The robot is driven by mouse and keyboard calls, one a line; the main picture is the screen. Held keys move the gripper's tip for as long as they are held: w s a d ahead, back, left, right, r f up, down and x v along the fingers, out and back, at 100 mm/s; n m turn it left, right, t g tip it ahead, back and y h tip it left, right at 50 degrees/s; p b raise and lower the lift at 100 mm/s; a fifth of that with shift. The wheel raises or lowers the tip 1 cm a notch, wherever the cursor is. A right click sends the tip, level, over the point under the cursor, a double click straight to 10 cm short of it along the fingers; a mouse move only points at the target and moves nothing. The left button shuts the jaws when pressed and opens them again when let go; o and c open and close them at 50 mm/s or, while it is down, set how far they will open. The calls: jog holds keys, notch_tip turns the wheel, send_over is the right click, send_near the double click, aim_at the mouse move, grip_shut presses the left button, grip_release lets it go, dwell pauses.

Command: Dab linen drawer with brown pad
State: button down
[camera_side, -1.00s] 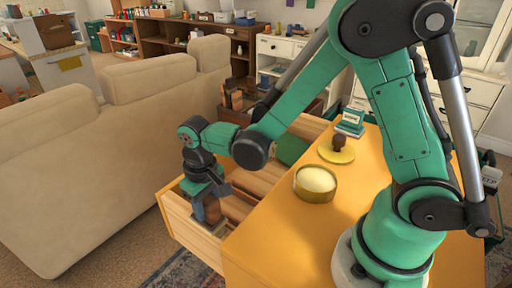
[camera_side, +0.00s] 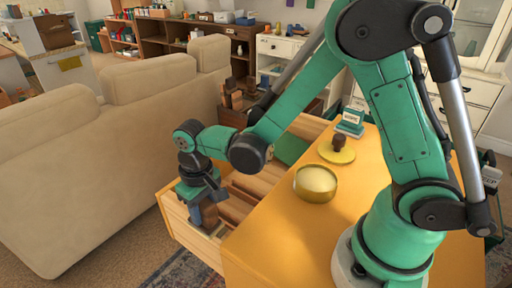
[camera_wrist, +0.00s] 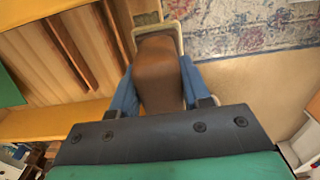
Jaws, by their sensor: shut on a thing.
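My gripper (camera_side: 207,213) is shut on a brown block-like pad. In the wrist view the brown pad (camera_wrist: 158,78) sits between the two blue fingers (camera_wrist: 157,88). The open wooden drawer (camera_side: 190,233) sticks out from the yellow table on its left side. My gripper is low at the drawer's near left end. A pale frame-like edge shows around the pad's far end in the wrist view. Whether the pad touches the drawer is hidden.
On the yellow table (camera_side: 275,240) stand a round tin (camera_side: 316,184) with pale contents, a yellow disc (camera_side: 337,155) with a brown knob, and a small green-and-white box (camera_side: 350,124). A beige sofa (camera_side: 90,170) is left of the drawer. A green piece (camera_side: 293,150) lies in the drawer.

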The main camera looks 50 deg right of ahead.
jog(key=shift+d+r, duration=0.15)
jog(key=shift+d, duration=0.85)
jog(key=shift+a, duration=0.1)
jog(key=shift+a, duration=1.15)
jog(key=shift+d, duration=0.1)
jog(key=shift+d, duration=0.85)
jog(key=shift+r, duration=2.35)
